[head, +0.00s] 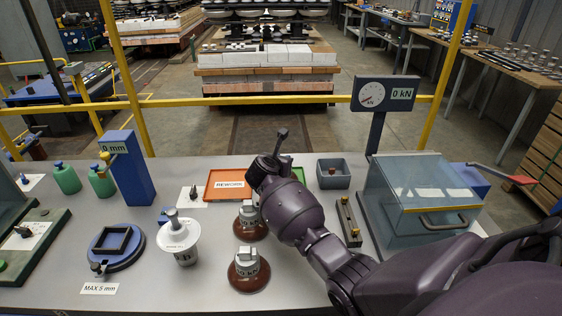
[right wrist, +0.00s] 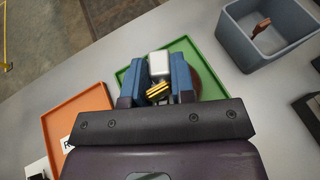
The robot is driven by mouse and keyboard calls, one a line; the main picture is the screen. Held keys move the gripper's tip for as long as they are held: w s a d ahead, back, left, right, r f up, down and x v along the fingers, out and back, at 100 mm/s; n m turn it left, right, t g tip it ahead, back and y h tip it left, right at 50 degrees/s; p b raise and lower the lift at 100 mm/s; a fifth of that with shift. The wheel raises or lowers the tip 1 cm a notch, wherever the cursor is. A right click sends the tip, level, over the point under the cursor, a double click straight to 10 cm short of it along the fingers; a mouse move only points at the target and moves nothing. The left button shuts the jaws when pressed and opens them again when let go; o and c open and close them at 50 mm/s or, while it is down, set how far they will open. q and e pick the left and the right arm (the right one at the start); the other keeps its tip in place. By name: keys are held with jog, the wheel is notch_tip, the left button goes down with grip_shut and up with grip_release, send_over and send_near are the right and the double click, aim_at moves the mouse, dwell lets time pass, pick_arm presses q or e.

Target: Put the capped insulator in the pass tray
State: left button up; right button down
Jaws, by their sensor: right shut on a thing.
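My right gripper (right wrist: 159,82) is shut on an insulator with a pale metal cap (right wrist: 160,63); part of its brown disc (right wrist: 206,84) shows beside the finger. A brass-coloured piece shows at the cap. The insulator is over the green tray (right wrist: 181,46); I cannot tell if it touches the tray floor. In the head view my right arm hides the held insulator and most of the green tray (head: 299,174). Two other brown capped insulators (head: 248,275) stand on the table nearer me, beside a white insulator with a pin (head: 179,238). My left gripper is not in view.
The orange tray marked REWORK (head: 225,194) lies left of the green tray. A grey bin (head: 333,174) stands to its right. A clear-covered box (head: 425,205), a kN gauge (head: 384,95) and a blue mm gauge post (head: 128,170) also stand on the table.

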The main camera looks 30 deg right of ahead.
dwell(0.3)
jog(key=c, duration=1)
grip_release()
jog(key=shift+o, duration=0.2)
jog(key=shift+r, duration=0.15)
jog(key=p+v, duration=0.1)
jog(key=v, duration=1.1)
jog(key=shift+s, duration=0.1)
jog(key=shift+a, duration=0.15)
